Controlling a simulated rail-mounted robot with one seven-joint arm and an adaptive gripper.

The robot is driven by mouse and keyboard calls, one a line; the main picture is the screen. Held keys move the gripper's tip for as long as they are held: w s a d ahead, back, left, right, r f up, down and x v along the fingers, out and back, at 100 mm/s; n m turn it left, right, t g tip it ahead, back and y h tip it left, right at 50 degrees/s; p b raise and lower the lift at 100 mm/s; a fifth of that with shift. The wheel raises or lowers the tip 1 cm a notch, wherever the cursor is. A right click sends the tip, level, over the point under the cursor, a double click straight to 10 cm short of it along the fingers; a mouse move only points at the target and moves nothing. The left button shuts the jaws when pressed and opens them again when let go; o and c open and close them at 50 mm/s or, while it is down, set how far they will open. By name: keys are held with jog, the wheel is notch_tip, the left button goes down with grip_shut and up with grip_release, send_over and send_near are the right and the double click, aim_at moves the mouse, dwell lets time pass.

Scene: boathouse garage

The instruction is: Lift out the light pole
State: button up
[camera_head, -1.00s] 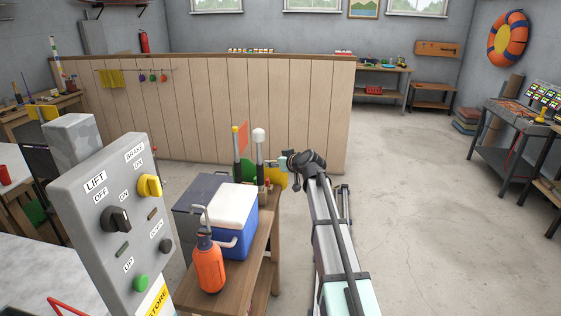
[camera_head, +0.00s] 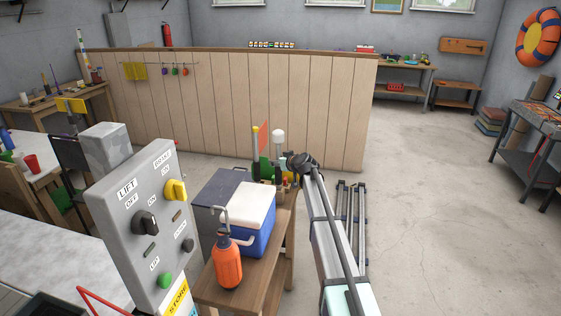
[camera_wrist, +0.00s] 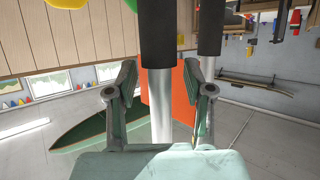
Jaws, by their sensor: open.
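The light pole (camera_head: 278,136), with a white rounded top and dark shaft, stands upright at the far end of the wooden bench. Left of it stands a yellow-capped pole (camera_head: 256,141) with an orange flag (camera_head: 263,137). My gripper (camera_head: 285,164) is beside the light pole, its fingers mostly hidden in the head view. In the wrist view my gripper (camera_wrist: 160,72) is open, with a silver shaft with a black sleeve (camera_wrist: 158,35) between its fingers. I cannot tell whether they touch. A second similar pole (camera_wrist: 210,25) and the orange flag (camera_wrist: 178,90) also show there.
A blue cooler (camera_head: 256,238) and an orange bottle (camera_head: 228,265) stand nearer on the bench (camera_head: 262,278). A grey lift control box (camera_head: 140,225) is at left. A wood-panelled partition (camera_head: 220,105) stands behind. The floor at right is open.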

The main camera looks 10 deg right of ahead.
aim_at(278, 142)
grip_shut()
jog(key=shift+r, duration=0.1)
jog(key=shift+r, duration=4.4)
